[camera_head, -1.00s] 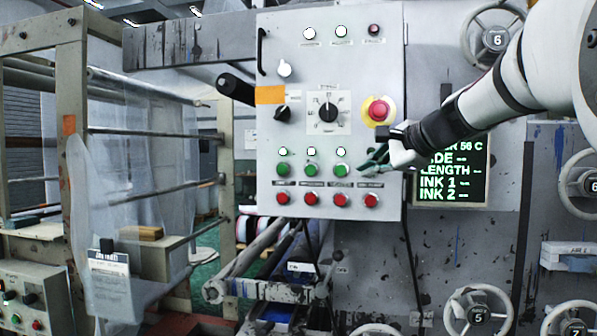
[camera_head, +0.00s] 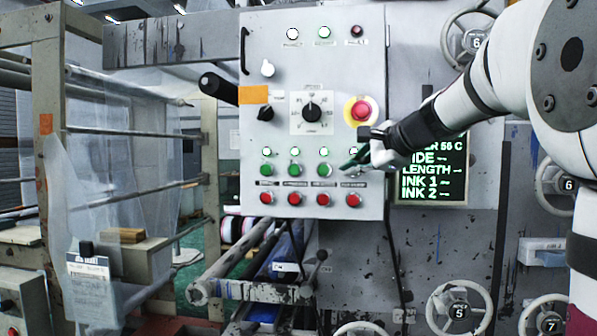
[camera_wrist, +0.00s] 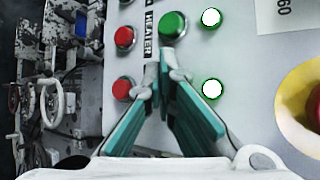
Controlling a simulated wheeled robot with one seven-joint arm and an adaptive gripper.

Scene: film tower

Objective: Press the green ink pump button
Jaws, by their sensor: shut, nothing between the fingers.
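The control panel (camera_head: 340,100) carries a row of green buttons above a row of red ones. My gripper (camera_head: 352,160) is shut and empty, in front of the rightmost column. Its dark green fingers cover the spot where that column's green button would be, so I cannot see the ink pump button or tell whether they touch it. In the wrist view, my gripper (camera_wrist: 160,72) points at the panel, beside the green button (camera_wrist: 173,24) of the column labelled HEATER. A lit white lamp (camera_wrist: 213,88) and a red button (camera_wrist: 121,88) flank the fingers.
A red emergency button on a yellow ring (camera_head: 361,111) sits just above my gripper. A rotary dial (camera_head: 312,112) is to its left. A display (camera_head: 432,172) is to the right. Numbered handwheels (camera_head: 459,310) stand at the lower right.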

